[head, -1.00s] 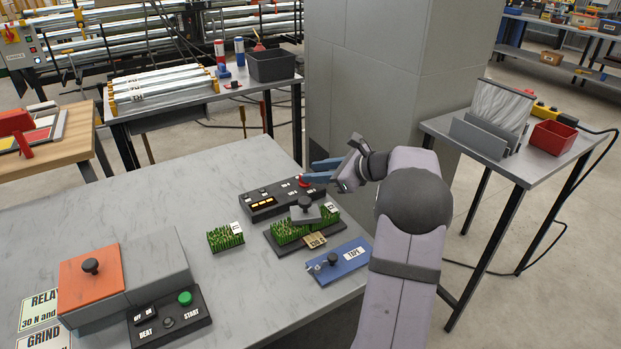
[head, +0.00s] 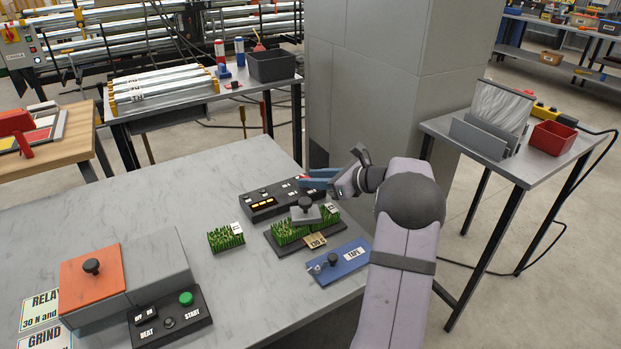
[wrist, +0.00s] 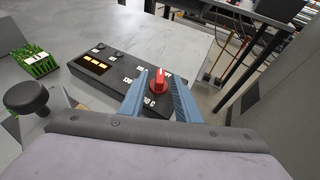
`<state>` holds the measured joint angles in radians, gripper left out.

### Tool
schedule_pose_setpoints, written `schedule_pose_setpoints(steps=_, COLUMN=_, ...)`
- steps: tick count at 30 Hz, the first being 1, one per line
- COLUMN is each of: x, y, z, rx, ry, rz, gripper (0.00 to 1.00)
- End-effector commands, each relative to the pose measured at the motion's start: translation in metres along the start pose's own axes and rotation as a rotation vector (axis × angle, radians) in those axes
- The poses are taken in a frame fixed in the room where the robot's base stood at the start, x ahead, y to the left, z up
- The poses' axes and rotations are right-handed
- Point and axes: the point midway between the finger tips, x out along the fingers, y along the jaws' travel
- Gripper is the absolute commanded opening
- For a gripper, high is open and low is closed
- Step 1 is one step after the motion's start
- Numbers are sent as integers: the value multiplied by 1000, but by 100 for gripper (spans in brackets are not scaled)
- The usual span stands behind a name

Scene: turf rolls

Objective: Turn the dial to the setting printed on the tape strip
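The red dial (wrist: 160,82) with a white mark sits at the right end of a black control box (wrist: 103,76) with lit amber displays. Printed settings surround the dial, too small to read surely. My gripper (wrist: 158,76) has its two blue fingers apart, one on each side of the dial; whether they touch it I cannot tell. In the head view my gripper (head: 306,178) is over the box's right end, largely hiding the dial. A tan tape strip (head: 316,241) lies at the front of the turf press base; it seems to read 130 or 120 with a letter.
A press with a black knob (head: 305,203) stands on turf just in front of the box. A loose turf piece (head: 226,238) is left of it, and a blue plate (head: 340,262) is in front. A grey pillar (head: 375,90) rises behind. The table's middle is clear.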

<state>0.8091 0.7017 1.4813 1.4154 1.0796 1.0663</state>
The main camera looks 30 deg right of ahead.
Motion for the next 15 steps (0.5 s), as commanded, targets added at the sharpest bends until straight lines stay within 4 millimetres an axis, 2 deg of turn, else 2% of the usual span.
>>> schedule_pose_setpoints(steps=4, x=10, y=0, z=0, rx=0, ry=0, rz=-1, gripper=30)
schedule_pose_setpoints(steps=13, x=12, y=0, z=0, rx=0, ry=0, rz=-1, gripper=30)
schedule_pose_setpoints(steps=14, x=12, y=0, z=0, rx=0, ry=0, rz=-1, gripper=27)
schedule_pose_setpoints(steps=15, x=12, y=0, z=0, rx=0, ry=0, rz=-1, gripper=18)
